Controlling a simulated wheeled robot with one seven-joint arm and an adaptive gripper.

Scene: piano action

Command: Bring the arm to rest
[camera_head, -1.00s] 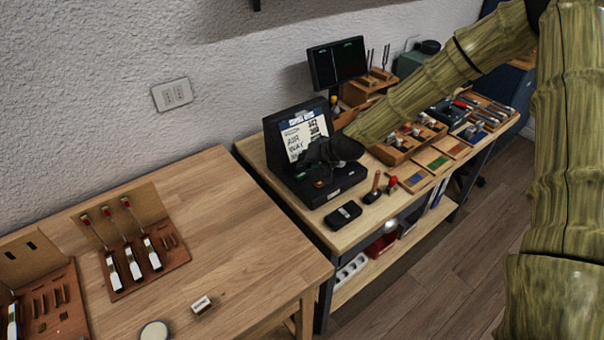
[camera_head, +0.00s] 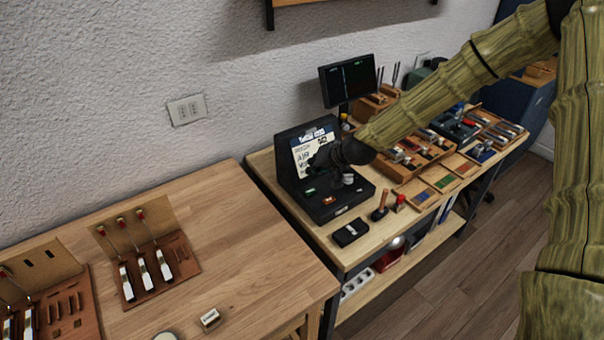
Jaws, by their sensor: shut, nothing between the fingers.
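My arm (camera_head: 430,108), with a bamboo-like surface, reaches in from the upper right over the far workbench. My gripper (camera_head: 318,161) is at its dark end, shut and empty, in front of the white card on the black case. It covers part of the card's writing. The black case (camera_head: 322,208) stands open on the far bench with small coloured items in its base. I cannot tell whether the gripper touches the case.
The near wooden table (camera_head: 235,235) holds boards with piano action parts (camera_head: 150,262) and a small white block (camera_head: 210,318). The far bench carries a monitor (camera_head: 348,80), a black box (camera_head: 350,232) and several tool trays (camera_head: 438,178). Floor (camera_head: 470,260) shows at right.

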